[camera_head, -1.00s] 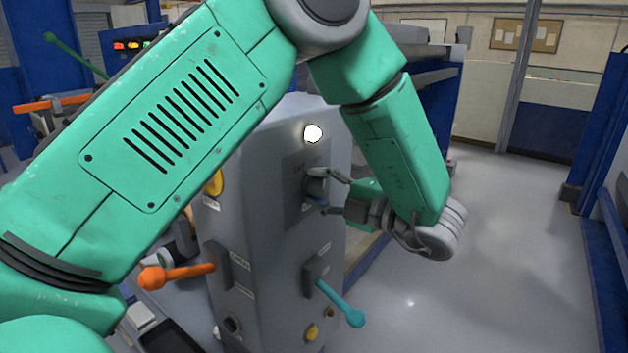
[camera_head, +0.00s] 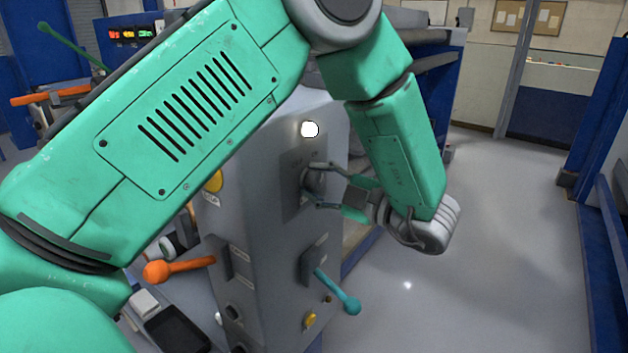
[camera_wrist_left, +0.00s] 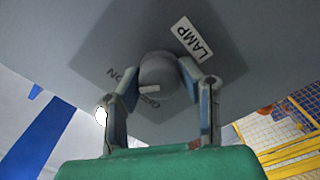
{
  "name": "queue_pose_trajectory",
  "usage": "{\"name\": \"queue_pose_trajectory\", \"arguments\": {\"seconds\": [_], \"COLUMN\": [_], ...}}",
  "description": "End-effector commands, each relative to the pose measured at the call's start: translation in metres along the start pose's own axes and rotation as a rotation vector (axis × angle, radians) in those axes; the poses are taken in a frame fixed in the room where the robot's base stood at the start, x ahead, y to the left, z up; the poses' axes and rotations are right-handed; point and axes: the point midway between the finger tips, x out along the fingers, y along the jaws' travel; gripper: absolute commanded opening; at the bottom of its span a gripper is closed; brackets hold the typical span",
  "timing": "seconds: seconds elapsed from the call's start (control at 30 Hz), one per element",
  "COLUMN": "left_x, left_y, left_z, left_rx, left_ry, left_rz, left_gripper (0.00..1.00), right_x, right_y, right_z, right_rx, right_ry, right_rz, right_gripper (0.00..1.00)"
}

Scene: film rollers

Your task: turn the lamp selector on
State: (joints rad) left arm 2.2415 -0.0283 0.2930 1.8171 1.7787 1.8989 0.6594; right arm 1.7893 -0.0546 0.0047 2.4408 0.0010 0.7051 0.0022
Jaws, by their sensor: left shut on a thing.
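The lamp selector is a round grey knob (camera_wrist_left: 158,74) on a dark square plate in the left wrist view, with a LAMP label (camera_wrist_left: 191,38) beside it and OFF and ON printed on the plate. A pale mark on the knob lies near the OFF print. My left gripper (camera_head: 318,186) is shut on the knob, one finger on each side. In the head view the knob (camera_head: 312,178) is partly hidden by the fingers. A round white lamp (camera_head: 310,129) glows above the plate. My right gripper is not in view.
The grey control pedestal (camera_head: 262,270) also carries an orange-handled lever (camera_head: 180,269), a teal-handled lever (camera_head: 338,292) and yellow knobs. Blue machine frames stand behind and at the right. The floor (camera_head: 480,270) to the right is clear.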

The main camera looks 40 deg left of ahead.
Motion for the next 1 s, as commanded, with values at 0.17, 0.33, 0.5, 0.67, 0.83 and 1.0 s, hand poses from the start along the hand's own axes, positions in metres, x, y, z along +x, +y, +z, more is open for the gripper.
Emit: {"name": "queue_pose_trajectory", "arguments": {"seconds": [0.17, 0.33, 0.5, 0.67, 0.83, 1.0], "left_x": [-0.003, -0.001, 0.003, -0.006, -0.039, -0.078], "left_y": [-0.006, -0.005, -0.004, -0.003, -0.003, -0.004], "left_z": [0.002, 0.002, 0.001, 0.001, 0.003, 0.003], "left_rx": [0.011, 0.007, 0.002, 0.001, 0.002, 0.003], "left_ry": [-0.012, -0.011, -0.010, -0.010, -0.012, -0.012], "left_rz": [-0.009, -0.008, -0.009, -0.006, -0.004, -0.004], "left_gripper": [0.03, 0.53, 0.53, 0.53, 0.53, 0.53], "right_x": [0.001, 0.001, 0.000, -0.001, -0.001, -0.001], "right_y": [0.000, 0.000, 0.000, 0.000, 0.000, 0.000], "right_z": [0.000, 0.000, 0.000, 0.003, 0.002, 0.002], "right_rx": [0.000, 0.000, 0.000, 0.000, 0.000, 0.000], "right_ry": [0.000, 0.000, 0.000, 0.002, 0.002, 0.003], "right_rz": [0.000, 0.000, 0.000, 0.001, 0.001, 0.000], "right_gripper": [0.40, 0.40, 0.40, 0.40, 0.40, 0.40]}}
